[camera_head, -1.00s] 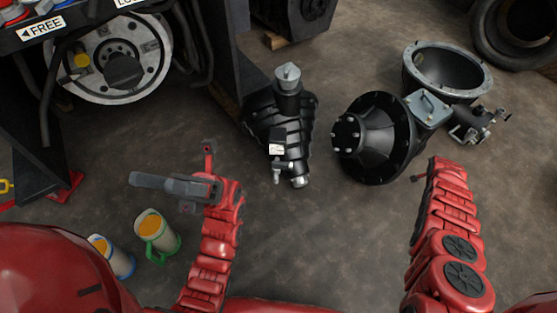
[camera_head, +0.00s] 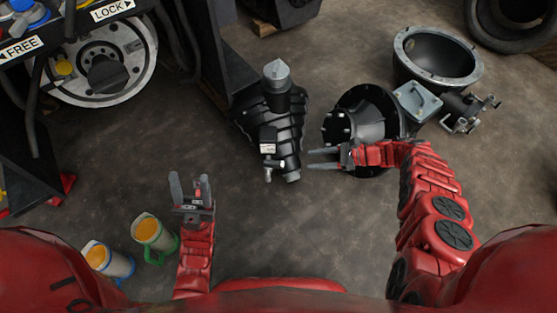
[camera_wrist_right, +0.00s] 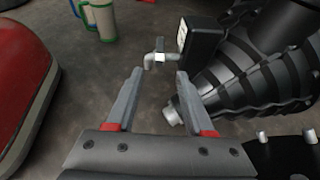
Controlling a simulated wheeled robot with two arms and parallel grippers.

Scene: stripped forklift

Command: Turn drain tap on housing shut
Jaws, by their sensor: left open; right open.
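The black ribbed housing (camera_head: 270,118) lies on the floor in the middle of the head view and at the right of the right wrist view (camera_wrist_right: 255,75). The drain tap (camera_head: 267,170) is a small silver fitting at its near end, below a black box with a white label. In the right wrist view the tap (camera_wrist_right: 157,56) shows beyond and between the fingertips. My right gripper (camera_head: 310,158) is open and empty, just right of the housing's near end, pointing left. My left gripper (camera_head: 187,185) is open and empty, left of and nearer than the housing, pointing away from me.
A black flanged bell part (camera_head: 365,110) stands close behind my right gripper, with a grey-rimmed bowl (camera_head: 438,58) beyond. Two jugs, one green (camera_head: 152,235) and one blue (camera_head: 105,261), stand beside my left arm. The floor in front of the housing is clear.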

